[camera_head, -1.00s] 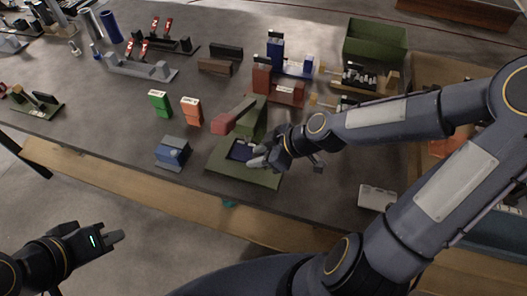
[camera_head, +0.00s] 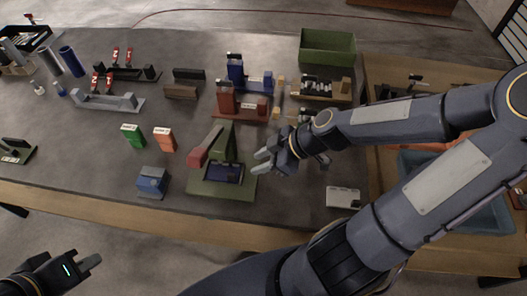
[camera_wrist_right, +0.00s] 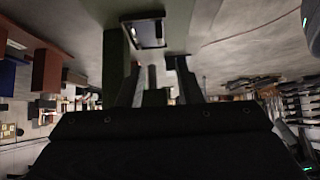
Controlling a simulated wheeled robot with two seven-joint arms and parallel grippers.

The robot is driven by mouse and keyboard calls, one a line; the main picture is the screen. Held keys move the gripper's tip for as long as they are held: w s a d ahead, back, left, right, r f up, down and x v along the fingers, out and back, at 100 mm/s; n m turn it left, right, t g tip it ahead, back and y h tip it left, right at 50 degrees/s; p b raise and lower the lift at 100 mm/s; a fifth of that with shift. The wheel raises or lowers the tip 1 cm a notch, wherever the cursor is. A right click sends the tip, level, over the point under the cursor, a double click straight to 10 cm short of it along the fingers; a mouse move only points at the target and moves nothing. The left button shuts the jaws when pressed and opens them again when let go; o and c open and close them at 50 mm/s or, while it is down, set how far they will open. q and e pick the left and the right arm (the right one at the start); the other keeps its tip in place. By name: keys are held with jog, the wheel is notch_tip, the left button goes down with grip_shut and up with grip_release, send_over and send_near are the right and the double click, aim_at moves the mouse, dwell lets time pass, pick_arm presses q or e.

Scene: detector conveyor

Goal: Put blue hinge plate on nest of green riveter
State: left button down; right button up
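The green riveter (camera_head: 197,188) stands near the front of the table, with a red lever arm (camera_head: 202,149) raised over its left side. A dark blue plate (camera_head: 225,173), which looks like the blue hinge plate, lies flat on the riveter's nest. It also shows in the right wrist view (camera_wrist_right: 148,33). The nest is mostly hidden beneath it. My right gripper (camera_head: 262,161) is open and empty, just right of the plate and apart from it. My left gripper (camera_head: 92,262) is off the table's front edge at lower left; its finger gap is unclear.
A blue block-like fixture (camera_head: 152,181) stands left of the riveter. Green (camera_head: 132,136) and orange (camera_head: 164,139) boxes stand behind. A red fixture (camera_head: 240,104) is further back. A white box (camera_head: 343,196) lies at right. Bare table lies between the riveter and that box.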

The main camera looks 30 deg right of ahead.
jog(key=s+d+r+m+h, duration=0.2)
jog(key=s+r+m+h, duration=0.1)
jog(key=s+r+m, duration=0.7)
jog(key=shift+s+d+m+t+h, duration=0.25)
jog(key=shift+s+m, duration=0.65)
jog(key=shift+m, duration=0.6)
